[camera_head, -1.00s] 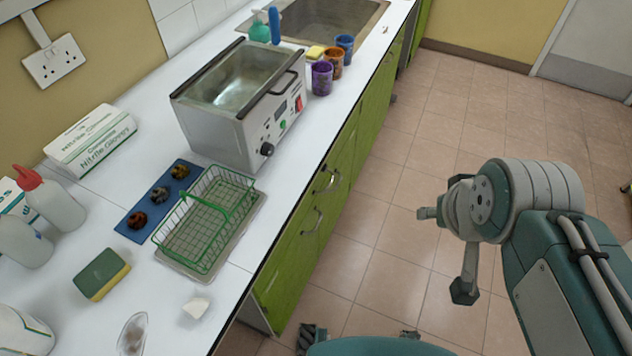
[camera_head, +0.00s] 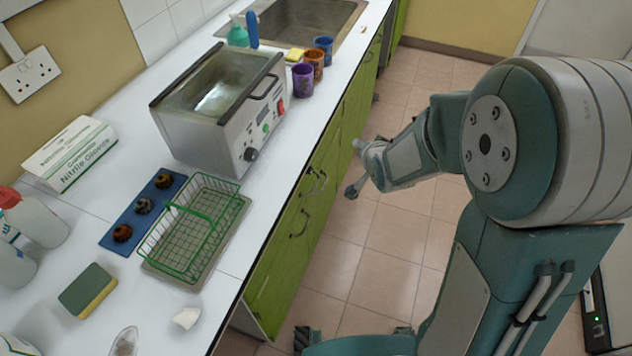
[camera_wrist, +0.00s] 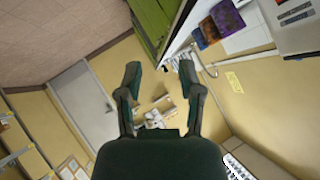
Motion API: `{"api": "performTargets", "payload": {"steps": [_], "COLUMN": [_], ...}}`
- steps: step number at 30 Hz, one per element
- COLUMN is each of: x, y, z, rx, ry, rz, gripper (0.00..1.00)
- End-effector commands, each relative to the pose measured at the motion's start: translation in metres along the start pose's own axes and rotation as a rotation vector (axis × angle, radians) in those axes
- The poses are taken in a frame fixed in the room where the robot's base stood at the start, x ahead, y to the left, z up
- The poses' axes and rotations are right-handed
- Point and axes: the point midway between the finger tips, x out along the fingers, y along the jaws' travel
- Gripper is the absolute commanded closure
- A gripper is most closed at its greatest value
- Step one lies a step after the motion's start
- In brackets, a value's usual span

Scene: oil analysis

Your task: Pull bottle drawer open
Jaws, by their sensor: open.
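The green cabinet front (camera_head: 275,262) runs below the white counter. Two grey handles show on it, an upper one (camera_head: 317,183) and a nearer one (camera_head: 297,222). The fronts look shut, and I cannot tell which is the bottle drawer. My gripper (camera_head: 357,170) is open and empty beside the cabinet, over the floor, apart from the handles and to their right. In the wrist view, my open gripper (camera_wrist: 160,72) points along the room, with the green front (camera_wrist: 155,18) at the top edge.
The counter (camera_head: 225,262) holds a metal bath (camera_head: 205,135), a green wire basket (camera_head: 190,235), a blue tray (camera_head: 120,222), a sponge (camera_head: 88,290), a glove box (camera_head: 70,155) and coloured cups (camera_head: 302,80). The tiled floor (camera_head: 395,235) beside the cabinet is clear.

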Motion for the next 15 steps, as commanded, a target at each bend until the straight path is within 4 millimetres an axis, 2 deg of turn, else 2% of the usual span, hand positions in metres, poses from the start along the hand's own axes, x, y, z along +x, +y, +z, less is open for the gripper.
{"api": "performTargets", "payload": {"steps": [1,6,15], "x": [0.015,0.055,0.101], "y": [0.003,0.006,0.02], "z": [0.011,0.041,0.11], "rx": [0.028,0.141,0.371], "ry": [0.0,0.028,0.041], "rz": [-0.02,-0.117,-0.304], "gripper": [0.52,0.52,0.52]}}
